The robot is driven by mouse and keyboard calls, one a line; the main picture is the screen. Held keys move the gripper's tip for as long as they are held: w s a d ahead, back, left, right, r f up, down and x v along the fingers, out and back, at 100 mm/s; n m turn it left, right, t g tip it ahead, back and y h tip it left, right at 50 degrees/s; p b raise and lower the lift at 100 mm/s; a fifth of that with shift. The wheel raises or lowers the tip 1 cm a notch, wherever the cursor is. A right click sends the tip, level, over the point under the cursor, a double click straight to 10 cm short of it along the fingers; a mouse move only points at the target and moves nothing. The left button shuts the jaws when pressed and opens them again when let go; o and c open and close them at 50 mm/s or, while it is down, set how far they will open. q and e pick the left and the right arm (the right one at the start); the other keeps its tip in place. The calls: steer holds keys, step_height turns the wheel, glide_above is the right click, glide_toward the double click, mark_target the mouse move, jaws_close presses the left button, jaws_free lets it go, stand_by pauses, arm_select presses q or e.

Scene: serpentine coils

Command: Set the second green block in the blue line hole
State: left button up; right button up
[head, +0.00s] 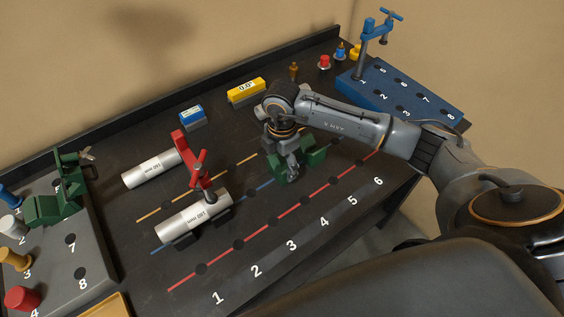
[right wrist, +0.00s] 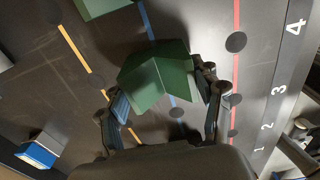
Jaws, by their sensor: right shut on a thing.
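My right gripper (head: 291,172) is shut on a green V-shaped block (head: 316,156). In the right wrist view the block (right wrist: 157,80) sits between the two fingers, over the blue line (right wrist: 147,22). A dark hole (right wrist: 176,112) on that line shows just beside the block. I cannot tell whether the block touches the table; its underside is hidden. Another green block (right wrist: 102,6) is cut off at the top edge of the wrist view, between the yellow and blue lines. My left gripper is not in view.
A silver cylinder (head: 188,222) with a red clamp (head: 190,160) lies to the left on the blue line, with another cylinder (head: 150,169) behind. A grey rack (head: 97,255) stands at left, a blue rack (head: 405,92) at back right. The red line (head: 272,222) is clear.

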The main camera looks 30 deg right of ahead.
steer(key=shift+f, duration=0.1)
steer(key=o, duration=1.9)
steer(key=shift+c, duration=0.2)
